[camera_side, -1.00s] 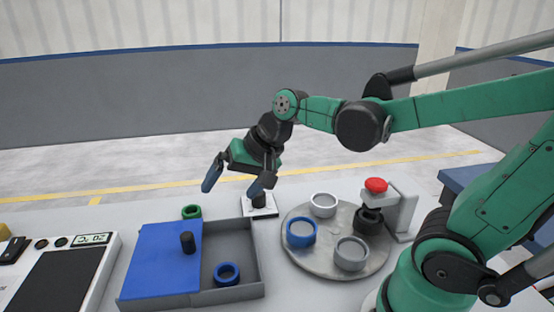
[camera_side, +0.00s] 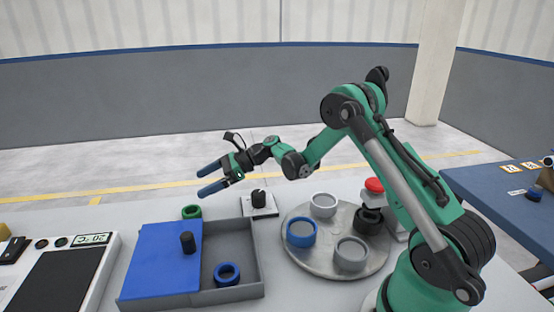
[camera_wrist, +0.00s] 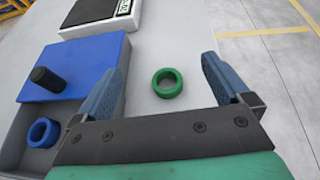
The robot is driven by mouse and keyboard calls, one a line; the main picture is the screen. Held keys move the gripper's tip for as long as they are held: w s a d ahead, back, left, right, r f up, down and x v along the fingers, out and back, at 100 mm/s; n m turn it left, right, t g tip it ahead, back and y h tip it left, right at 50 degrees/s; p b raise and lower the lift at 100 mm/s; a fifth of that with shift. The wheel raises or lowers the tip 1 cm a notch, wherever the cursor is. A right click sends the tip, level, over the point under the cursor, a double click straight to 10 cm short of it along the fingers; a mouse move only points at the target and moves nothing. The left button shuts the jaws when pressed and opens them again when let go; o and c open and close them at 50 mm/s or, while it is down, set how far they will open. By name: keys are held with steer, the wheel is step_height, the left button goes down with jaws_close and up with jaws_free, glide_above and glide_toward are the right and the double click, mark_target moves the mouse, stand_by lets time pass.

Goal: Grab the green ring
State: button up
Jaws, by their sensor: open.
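The green ring (camera_side: 191,212) lies on the grey-white table just behind the blue-lidded box. In the wrist view the green ring (camera_wrist: 167,83) shows whole, with bare table around it, between and beyond the two blue fingers. My gripper (camera_side: 204,181) is open and empty, above the table and a little above and right of the ring in the side view. The wrist view also shows my gripper (camera_wrist: 160,77) with its fingers spread wide to either side of the ring. No finger visibly touches it.
A grey box (camera_side: 258,262) with a blue lid (camera_side: 150,262) and black knob (camera_side: 188,243) holds a blue ring (camera_side: 227,274). A black knob on a white plate (camera_side: 259,209) and a round plate (camera_side: 320,264) with several rings stand right. A scale (camera_side: 62,275) is left.

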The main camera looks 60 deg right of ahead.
glide_toward(185, 212)
steer(key=x, duration=0.3)
steer(key=shift+w+r, duration=0.15)
steer(key=shift+w, duration=0.05)
steer(key=x, duration=0.5)
steer(key=shift+f, duration=0.3)
steer(key=shift+c, duration=0.2)
steer(key=c, duration=1.3)
steer(key=shift+r, duration=0.1)
